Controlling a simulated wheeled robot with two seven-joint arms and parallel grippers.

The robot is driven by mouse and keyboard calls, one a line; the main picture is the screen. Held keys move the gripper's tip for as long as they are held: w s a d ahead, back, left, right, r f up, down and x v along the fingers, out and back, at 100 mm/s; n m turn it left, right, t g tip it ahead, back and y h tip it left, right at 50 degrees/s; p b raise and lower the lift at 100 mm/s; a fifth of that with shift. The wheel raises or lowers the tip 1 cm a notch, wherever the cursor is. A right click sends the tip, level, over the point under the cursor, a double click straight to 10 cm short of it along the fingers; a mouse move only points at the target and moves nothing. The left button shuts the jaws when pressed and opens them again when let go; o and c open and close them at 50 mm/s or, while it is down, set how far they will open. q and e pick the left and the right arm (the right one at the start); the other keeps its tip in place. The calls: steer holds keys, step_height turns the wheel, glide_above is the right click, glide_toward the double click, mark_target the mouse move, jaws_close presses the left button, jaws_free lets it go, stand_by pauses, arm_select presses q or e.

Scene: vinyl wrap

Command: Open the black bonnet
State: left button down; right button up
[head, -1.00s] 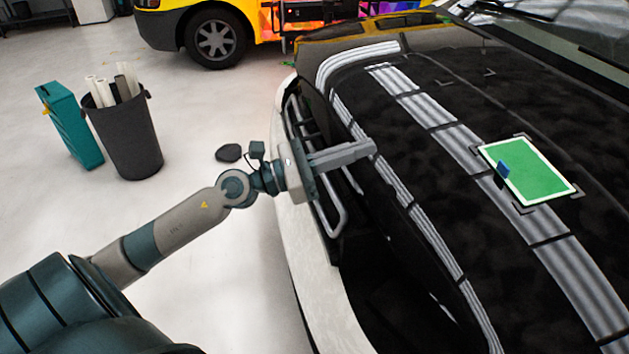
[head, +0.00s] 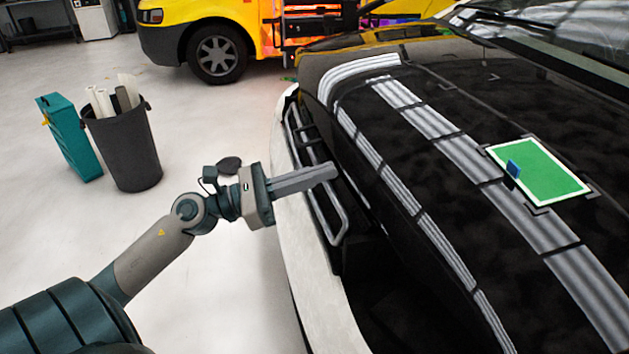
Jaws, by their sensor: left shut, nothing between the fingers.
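The black bonnet (head: 440,110) of the car fills the right side of the head view, with striped light reflections on its glossy surface. A dark gap shows under its front edge near the bottom of the view; I cannot tell how far it is raised. My left gripper (head: 334,172) is shut and empty, its fingers pointing right over the car's front, near the bonnet's front edge. I cannot tell whether the fingertips touch it. My right gripper is not in view.
A green card with a white border (head: 541,172) and a small blue piece (head: 513,169) lie on the bonnet. A dark bin (head: 125,150) with rolls and a teal box (head: 70,138) stand on the left floor. A yellow van (head: 195,38) is behind. The floor between is clear.

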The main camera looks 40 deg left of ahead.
arm_select(q)
steer(key=shift+s+a+f, duration=0.2)
steer(key=shift+s+a, duration=0.05)
steer(key=shift+s, duration=0.05)
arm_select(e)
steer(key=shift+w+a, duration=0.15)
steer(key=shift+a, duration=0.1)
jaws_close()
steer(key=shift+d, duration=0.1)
